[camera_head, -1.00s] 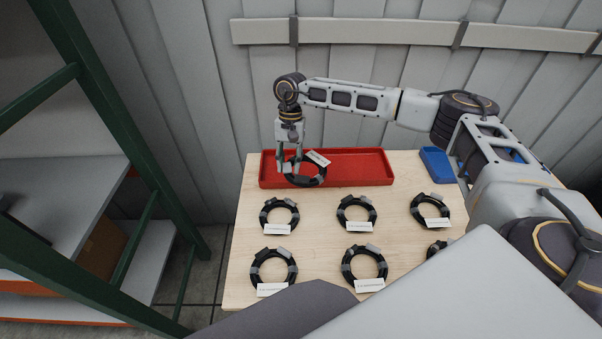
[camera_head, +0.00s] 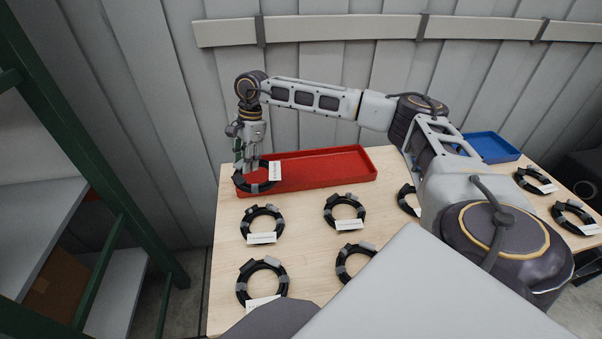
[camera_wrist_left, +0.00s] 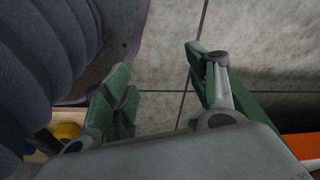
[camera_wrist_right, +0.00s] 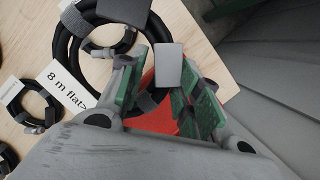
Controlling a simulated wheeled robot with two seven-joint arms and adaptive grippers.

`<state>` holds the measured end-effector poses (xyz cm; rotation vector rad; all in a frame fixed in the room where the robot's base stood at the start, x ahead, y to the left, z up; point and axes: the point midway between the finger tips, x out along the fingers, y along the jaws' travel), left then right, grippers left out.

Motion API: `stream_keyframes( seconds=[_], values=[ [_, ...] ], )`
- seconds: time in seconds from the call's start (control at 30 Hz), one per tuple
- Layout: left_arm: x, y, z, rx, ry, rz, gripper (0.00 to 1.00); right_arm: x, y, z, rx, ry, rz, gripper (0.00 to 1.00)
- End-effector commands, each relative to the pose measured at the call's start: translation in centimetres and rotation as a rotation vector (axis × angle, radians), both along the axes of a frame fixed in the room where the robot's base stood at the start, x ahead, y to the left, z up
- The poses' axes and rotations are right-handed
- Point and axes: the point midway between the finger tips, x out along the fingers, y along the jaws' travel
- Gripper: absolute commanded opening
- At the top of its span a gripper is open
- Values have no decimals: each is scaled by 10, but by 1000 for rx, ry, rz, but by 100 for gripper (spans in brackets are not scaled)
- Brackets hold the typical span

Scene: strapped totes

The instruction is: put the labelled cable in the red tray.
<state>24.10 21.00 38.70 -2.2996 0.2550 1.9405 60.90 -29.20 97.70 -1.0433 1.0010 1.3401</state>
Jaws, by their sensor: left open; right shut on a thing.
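A black coiled cable (camera_head: 241,183) with a white label (camera_head: 275,170) hangs in my right gripper (camera_head: 252,166) at the left end of the red tray (camera_head: 335,178). It overlaps that end in view; I cannot tell if it touches the tray. In the right wrist view the right gripper (camera_wrist_right: 160,85) is shut on the cable (camera_wrist_right: 65,45); a label (camera_wrist_right: 50,83) reads "8 m flat", partly hidden. Red tray floor (camera_wrist_right: 160,115) shows between the fingers. My left gripper (camera_wrist_left: 160,75) is open and empty above the grey floor, outside the head view.
Several other labelled black cables lie on the wooden table (camera_head: 300,240) in front of the tray and at the right. A blue tray (camera_head: 490,147) stands behind my right arm. A green-framed shelf (camera_head: 100,265) stands at the left, with a floor gap before the table.

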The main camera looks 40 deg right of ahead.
Motion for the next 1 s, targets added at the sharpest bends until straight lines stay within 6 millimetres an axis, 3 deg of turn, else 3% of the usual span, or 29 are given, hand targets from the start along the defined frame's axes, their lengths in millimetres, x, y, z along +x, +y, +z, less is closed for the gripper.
stream_keyframes(
  seconds=[1.0],
  values=[
    [56,-22,39,-32,-40,-4,58,20,-50,-14,-2,-2,-848,0]
  ],
)
